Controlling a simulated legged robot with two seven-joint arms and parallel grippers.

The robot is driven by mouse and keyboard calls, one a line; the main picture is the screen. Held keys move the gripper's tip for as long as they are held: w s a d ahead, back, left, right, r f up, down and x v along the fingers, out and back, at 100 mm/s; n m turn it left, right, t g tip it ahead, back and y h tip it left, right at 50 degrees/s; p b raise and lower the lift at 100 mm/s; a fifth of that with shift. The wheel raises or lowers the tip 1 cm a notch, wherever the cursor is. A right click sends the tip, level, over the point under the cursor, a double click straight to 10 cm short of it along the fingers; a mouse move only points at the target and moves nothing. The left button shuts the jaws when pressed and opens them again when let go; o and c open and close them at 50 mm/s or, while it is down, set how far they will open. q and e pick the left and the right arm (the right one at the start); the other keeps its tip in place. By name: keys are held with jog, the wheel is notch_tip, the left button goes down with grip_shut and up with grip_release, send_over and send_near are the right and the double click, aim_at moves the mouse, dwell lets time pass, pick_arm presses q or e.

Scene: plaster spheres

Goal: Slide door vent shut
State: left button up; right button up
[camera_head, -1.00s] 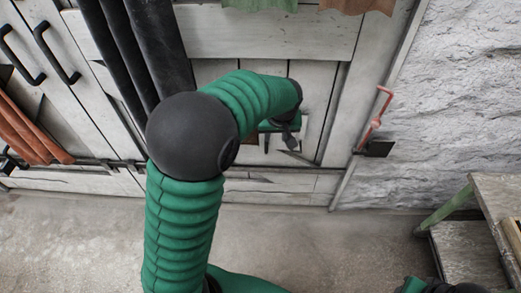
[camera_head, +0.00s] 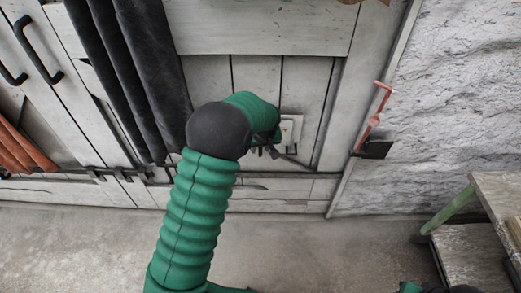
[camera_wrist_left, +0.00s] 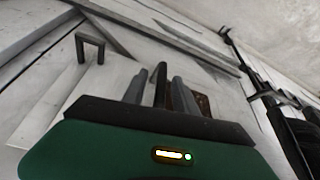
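The door vent shows in the head view as a small pale plate (camera_head: 291,130) low on the grey-white plank door, partly hidden by my left arm. In the left wrist view, a pale panel (camera_wrist_left: 62,100) carries a dark bracket-shaped handle (camera_wrist_left: 90,44), and a small rusty-brown patch (camera_wrist_left: 203,101) shows right of my fingers. My left gripper (camera_head: 270,150) is at the vent's lower left in the head view. Its fingers (camera_wrist_left: 160,88) point at the door in the wrist view, right of the handle and apart from it; their opening is unclear. Only dark and green parts of my right arm's end (camera_head: 445,288) show.
Dark vertical tubes (camera_head: 130,80) and orange-brown ones (camera_head: 25,135) hang left of the vent. A red lever (camera_head: 374,118) is on the right frame beside a rough white wall (camera_head: 450,100). A wooden bench (camera_head: 468,245) stands at right. The floor (camera_head: 330,250) is clear.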

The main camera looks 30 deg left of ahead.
pick_arm(q)
jog(key=shift+a+f, duration=0.1)
grip_shut()
dwell(1.4)
